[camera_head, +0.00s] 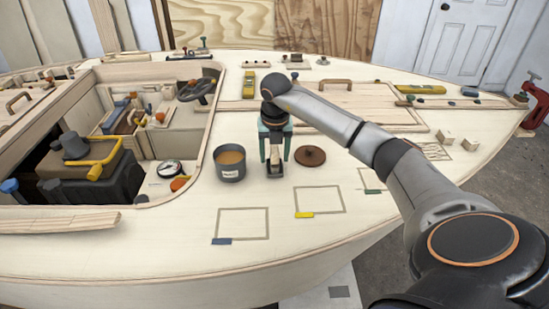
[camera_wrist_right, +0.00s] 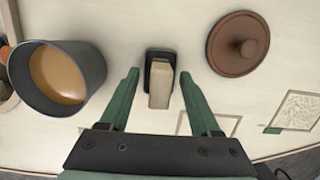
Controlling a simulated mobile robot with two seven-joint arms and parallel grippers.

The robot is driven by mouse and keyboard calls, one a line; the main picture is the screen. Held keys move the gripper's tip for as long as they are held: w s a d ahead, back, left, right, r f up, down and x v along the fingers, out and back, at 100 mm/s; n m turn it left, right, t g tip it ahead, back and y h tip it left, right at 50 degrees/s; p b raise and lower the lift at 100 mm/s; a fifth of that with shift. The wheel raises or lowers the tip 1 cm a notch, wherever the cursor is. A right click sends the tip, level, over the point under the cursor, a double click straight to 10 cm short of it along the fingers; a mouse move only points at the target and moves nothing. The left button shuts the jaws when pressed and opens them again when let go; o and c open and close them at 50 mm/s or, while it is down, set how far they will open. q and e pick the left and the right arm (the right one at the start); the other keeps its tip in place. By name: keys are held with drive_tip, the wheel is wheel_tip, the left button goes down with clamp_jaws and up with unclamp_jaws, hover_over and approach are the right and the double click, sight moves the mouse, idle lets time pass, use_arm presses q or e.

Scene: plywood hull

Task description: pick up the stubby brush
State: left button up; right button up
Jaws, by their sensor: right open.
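The stubby brush (camera_head: 274,172) stands on the pale plywood deck, between the pot and the brown lid. In the right wrist view the brush (camera_wrist_right: 160,84) shows a pale wooden handle and a dark base. My right gripper (camera_head: 275,155) is above it, pointing down, with its green fingers open. In the wrist view the fingertips (camera_wrist_right: 160,77) lie on either side of the brush, with a gap on both sides. The gripper holds nothing. My left gripper is not in view.
A grey pot (camera_head: 230,166) of brown liquid stands close left of the brush. A round brown lid (camera_head: 310,156) lies close right. Outlined rectangles with blue (camera_head: 222,241) and yellow (camera_head: 304,215) tags mark clear deck in front. The open cockpit with a black engine (camera_head: 95,175) is left.

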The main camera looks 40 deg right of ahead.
clamp_jaws()
idle(0.5)
